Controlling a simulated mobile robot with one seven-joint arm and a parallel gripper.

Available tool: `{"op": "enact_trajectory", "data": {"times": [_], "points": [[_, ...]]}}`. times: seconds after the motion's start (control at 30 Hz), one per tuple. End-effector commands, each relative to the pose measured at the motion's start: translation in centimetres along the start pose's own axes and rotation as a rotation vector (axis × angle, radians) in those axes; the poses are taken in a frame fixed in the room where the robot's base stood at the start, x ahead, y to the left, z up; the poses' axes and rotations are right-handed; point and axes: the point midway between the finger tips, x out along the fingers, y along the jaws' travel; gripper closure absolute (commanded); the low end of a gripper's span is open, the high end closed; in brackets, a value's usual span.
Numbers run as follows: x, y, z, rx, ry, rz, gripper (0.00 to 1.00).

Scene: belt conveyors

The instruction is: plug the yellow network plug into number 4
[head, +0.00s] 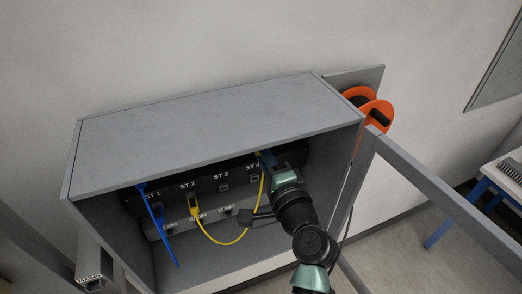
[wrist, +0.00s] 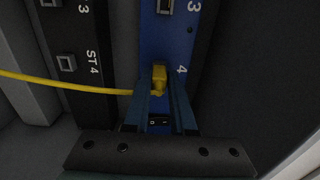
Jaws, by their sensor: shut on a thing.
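The yellow plug (wrist: 159,76) is between my gripper's fingers (wrist: 160,90) in the wrist view, and the gripper is shut on it. It is beside the printed 4 on the blue panel (wrist: 176,42), where it hides any socket behind it. I cannot tell whether it is seated or just in front. Its yellow cable (wrist: 60,83) runs left in the wrist view. In the head view the yellow cable (head: 231,243) loops from a yellow plug (head: 194,206) under ST 2 up to my gripper (head: 266,161) near ST 4.
The black panel (wrist: 87,42) has an empty-looking ST 4 socket (wrist: 66,63). A blue cable (head: 158,225) hangs at left inside the grey cabinet (head: 200,113). The cabinet's roof and right wall are close around my arm. An open door frame (head: 440,190) stands at right, near an orange reel (head: 375,113).

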Motion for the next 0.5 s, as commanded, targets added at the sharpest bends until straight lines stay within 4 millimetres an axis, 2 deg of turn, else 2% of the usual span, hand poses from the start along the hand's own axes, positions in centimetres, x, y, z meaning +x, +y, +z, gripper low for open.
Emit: {"op": "enact_trajectory", "data": {"times": [0.07, 0.1, 0.27, 0.5], "points": [[0.00, -0.03, 0.01, 0.000, 0.000, -0.001, 1.00], [-0.01, -0.03, 0.01, 0.000, 0.000, -0.001, 0.69], [-0.02, -0.02, 0.00, 0.000, 0.000, 0.000, 0.42], [-0.03, 0.01, -0.01, 0.000, 0.000, 0.000, 0.42]]}}
